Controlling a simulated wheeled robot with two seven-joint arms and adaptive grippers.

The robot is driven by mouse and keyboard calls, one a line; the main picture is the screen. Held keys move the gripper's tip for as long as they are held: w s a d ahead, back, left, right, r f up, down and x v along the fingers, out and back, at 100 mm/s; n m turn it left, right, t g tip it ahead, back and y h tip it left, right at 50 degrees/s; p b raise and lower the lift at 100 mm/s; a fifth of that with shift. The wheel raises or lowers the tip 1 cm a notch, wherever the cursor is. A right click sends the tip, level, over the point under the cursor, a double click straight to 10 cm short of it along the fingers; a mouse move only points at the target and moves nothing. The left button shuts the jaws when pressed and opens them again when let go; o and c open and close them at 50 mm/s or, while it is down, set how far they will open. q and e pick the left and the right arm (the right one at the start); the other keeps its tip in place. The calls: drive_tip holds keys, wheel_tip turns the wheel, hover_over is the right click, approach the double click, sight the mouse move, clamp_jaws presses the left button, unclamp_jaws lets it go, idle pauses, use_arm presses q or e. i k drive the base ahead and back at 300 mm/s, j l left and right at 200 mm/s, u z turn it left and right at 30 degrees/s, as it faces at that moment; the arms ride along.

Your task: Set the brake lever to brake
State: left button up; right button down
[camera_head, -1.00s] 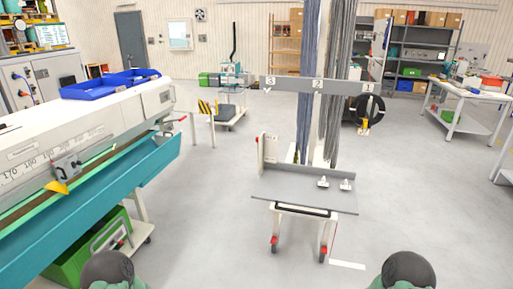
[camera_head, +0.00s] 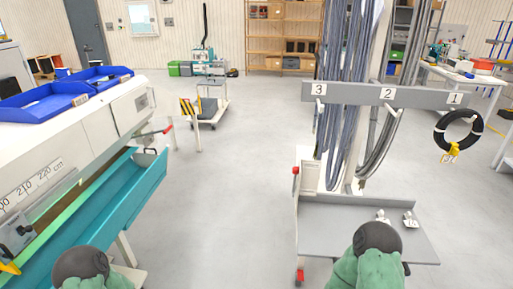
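A grey cable cart (camera_head: 355,225) stands at the right, with a numbered crossbar above its tray. A small upright red-tipped part (camera_head: 295,171) shows at the cart's left edge, by a white panel (camera_head: 309,177). Another red-tipped lever (camera_head: 160,130) sticks out nearly level from the end of the long machine (camera_head: 112,112) at the left. No label marks either one as the brake lever, and I cannot tell its setting. Both of my grippers are out of view; only dark, rounded parts of my arms show at the bottom, the right one covering part of the cart's tray.
Cable hanks (camera_head: 345,90) hang from the crossbar (camera_head: 395,96), and a black coil (camera_head: 458,130) hangs at its right end. Clear grey floor lies between the machine's teal trough (camera_head: 140,190) and the cart. A small trolley (camera_head: 208,112) stands farther back.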

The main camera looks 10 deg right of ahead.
sight(296, 169)
drive_tip(key=i+j, duration=0.75)
drive_tip(key=i, duration=0.05)
